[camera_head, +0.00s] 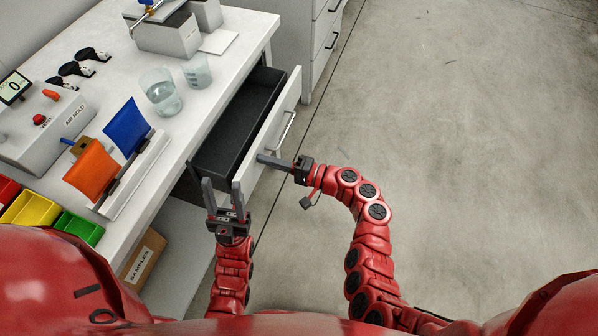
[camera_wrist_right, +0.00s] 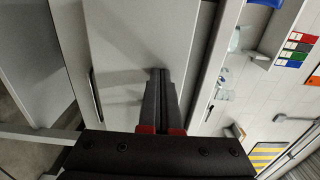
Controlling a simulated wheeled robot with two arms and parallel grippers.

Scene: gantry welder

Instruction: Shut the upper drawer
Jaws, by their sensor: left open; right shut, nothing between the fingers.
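The upper drawer (camera_head: 285,112) stands pulled out from the white bench. Its dark inside is empty where it shows, and its pale front carries a bar handle (camera_head: 288,126). My right gripper (camera_head: 259,159) is shut and empty, its fingertips at the near part of the drawer front. In the right wrist view the shut fingers (camera_wrist_right: 160,80) point at the drawer front (camera_wrist_right: 135,35), with the handle (camera_wrist_right: 95,92) off to the left. I cannot tell whether they touch it. My left gripper (camera_head: 223,184) is open and empty, close to the drawer's near end.
The bench top (camera_head: 215,95) holds two beakers (camera_head: 160,92), an orange and a blue pouch on a stand, and a control box (camera_head: 45,125). A "SAMPLES" box (camera_head: 143,257) sits under the bench. Another drawer cabinet (camera_head: 318,45) stands beyond. The floor at right is clear.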

